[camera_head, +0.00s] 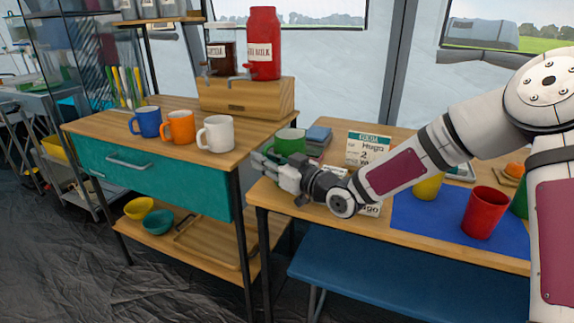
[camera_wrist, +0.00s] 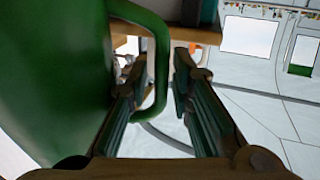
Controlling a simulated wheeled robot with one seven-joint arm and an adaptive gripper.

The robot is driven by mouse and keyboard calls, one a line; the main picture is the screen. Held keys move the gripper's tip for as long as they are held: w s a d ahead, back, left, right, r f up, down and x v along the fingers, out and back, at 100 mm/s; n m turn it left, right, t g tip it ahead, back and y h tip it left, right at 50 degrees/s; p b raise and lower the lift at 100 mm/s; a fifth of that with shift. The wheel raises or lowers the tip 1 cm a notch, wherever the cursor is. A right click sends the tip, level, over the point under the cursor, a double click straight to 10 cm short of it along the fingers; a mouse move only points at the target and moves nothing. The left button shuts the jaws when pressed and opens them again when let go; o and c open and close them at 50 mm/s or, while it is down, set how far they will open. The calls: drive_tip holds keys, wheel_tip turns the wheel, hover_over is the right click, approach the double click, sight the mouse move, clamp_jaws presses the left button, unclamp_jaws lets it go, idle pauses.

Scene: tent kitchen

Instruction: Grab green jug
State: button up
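The green jug (camera_head: 291,141) stands upright at the left end of the right-hand wooden table. In the wrist view the green jug (camera_wrist: 50,75) fills the left side, its handle (camera_wrist: 162,70) projecting to the right. My gripper (camera_head: 267,167) is at the near side of the jug, partly covering its lower part. In the wrist view my gripper (camera_wrist: 158,85) is open, with one finger between the jug body and the handle and the other finger outside the handle. Gaps show between the handle and the fingers.
Blue (camera_head: 146,122), orange (camera_head: 179,127) and white (camera_head: 217,134) mugs stand on the left cabinet (camera_head: 105,128). A book stack (camera_head: 318,138) and a sign (camera_head: 368,148) are behind my arm. A red cup (camera_head: 485,213) stands on a blue mat (camera_head: 420,222) at right.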

drive_tip(key=shift+c, duration=0.6)
clamp_jaws()
drive_tip(key=shift+r, duration=0.2)
